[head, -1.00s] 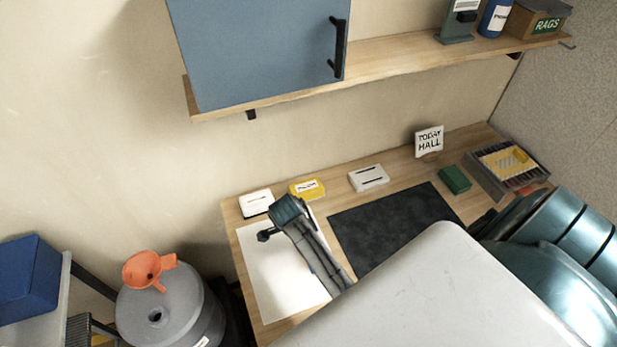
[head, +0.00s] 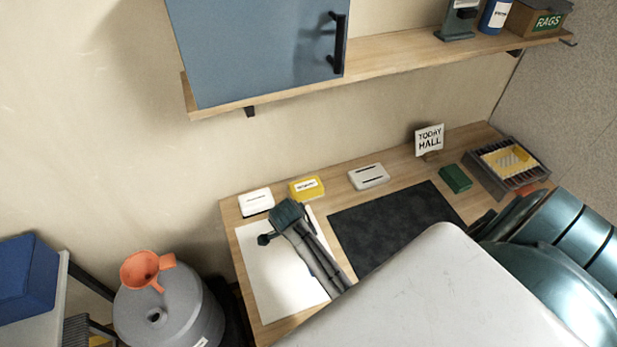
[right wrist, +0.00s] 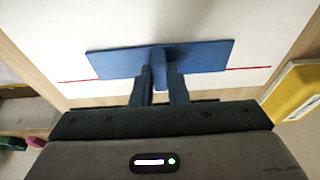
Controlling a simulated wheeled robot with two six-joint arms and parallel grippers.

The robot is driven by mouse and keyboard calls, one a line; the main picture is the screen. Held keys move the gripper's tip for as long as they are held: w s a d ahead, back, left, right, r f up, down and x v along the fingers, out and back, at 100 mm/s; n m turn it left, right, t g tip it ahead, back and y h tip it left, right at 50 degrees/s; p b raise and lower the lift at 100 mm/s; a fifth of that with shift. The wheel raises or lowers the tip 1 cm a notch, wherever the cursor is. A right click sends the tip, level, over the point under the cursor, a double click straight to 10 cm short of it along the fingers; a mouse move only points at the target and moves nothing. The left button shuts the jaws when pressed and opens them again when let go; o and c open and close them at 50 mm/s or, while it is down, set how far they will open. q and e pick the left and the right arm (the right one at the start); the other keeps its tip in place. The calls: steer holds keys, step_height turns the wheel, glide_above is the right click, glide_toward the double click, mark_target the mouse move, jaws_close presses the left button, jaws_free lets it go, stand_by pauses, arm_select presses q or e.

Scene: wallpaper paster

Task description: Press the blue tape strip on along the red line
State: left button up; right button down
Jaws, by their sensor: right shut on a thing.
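The blue tape strip (right wrist: 205,56) is in the right wrist view, lying across a white sheet (right wrist: 185,22). My right gripper (right wrist: 159,72) is shut on a blue upright tab in the middle of the strip. A thin red line (right wrist: 248,69) on the sheet shows beyond both ends of the strip, near its lower edge; its middle is hidden. I cannot tell whether the strip touches the sheet. In the head view my right wrist (head: 287,214) is over the white sheet (head: 265,265), and strip and line are hidden. My left gripper is not in view.
A yellow box (head: 306,188) and a white box (head: 256,201) stand behind the sheet. A dark mat (head: 390,225) lies to the right. A grey drum (head: 180,315) with an orange funnel (head: 146,268) stands left of the desk. A blue cabinet (head: 260,50) hangs above.

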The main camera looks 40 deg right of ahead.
steer(key=shift+f+p, duration=0.1)
steer(key=shift+p, duration=0.3)
stand_by(0.8)
steer(key=c, duration=1.3)
jaws_free()
steer(key=shift+c, duration=0.2)
steer(key=b+v, duration=0.2)
steer(key=v, duration=0.8)
steer(key=shift+r+b, duration=0.3)
steer(key=shift+r, duration=0.05)
